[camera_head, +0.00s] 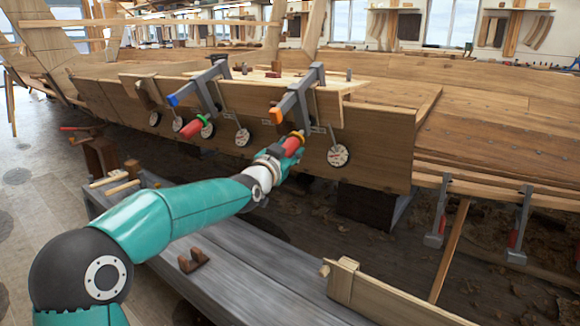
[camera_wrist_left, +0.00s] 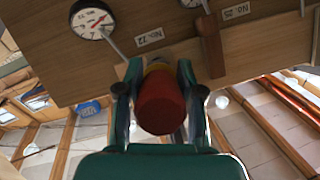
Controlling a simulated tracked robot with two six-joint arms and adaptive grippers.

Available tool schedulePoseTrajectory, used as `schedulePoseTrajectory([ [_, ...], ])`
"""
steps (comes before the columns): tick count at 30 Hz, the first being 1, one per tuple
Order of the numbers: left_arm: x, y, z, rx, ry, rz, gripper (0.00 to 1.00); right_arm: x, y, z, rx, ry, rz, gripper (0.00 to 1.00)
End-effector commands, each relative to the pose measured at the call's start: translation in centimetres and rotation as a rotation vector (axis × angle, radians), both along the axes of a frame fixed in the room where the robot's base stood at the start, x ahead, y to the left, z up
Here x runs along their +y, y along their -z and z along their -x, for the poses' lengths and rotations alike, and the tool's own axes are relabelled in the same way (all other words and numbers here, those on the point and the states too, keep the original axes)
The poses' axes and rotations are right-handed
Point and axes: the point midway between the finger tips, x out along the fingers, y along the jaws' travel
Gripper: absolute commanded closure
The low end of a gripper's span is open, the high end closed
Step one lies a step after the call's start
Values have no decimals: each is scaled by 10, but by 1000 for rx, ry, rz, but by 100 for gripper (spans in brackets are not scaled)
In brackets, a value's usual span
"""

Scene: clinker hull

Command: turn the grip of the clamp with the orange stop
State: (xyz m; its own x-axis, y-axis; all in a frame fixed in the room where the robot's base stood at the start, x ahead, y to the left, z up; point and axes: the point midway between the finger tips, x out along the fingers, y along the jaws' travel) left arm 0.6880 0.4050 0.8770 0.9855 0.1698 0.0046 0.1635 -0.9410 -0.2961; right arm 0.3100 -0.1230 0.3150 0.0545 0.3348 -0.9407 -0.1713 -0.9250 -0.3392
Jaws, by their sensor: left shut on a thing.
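The clamp with the orange stop (camera_head: 276,114) sits over the plank's upper edge, its grey bar (camera_head: 300,96) sloping up to the right. Its red grip (camera_head: 291,147) hangs below with a yellow collar. My left gripper (camera_head: 287,153) is shut around this grip from below. In the left wrist view the red grip (camera_wrist_left: 160,104) lies between the two fingers of my left gripper (camera_wrist_left: 157,95), its yellow collar (camera_wrist_left: 157,67) towards the plank. My right gripper is not in view.
Left of it is a clamp with a blue stop (camera_head: 172,100) and a red grip (camera_head: 194,127) with a green collar. Round dials (camera_head: 338,155) hang along the plank (camera_head: 375,145). A grey bench (camera_head: 235,275) lies below, with a brown wooden block (camera_head: 194,261) on it.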

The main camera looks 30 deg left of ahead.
Motion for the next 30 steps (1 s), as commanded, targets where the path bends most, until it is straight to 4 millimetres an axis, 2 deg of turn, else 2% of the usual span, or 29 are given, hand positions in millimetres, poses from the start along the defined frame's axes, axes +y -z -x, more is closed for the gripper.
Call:
schedulePoseTrajectory([
  [9, 0, -1, 0, 13, -45, -129, 98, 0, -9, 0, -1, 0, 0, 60],
  [26, 0, 1, 0, 13, -55, -158, 98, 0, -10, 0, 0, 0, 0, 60],
  [27, 0, 1, 0, 13, -55, -158, 56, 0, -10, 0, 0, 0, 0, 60],
  [30, 0, 1, 0, 13, -55, -158, 40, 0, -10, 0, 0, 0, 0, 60],
])
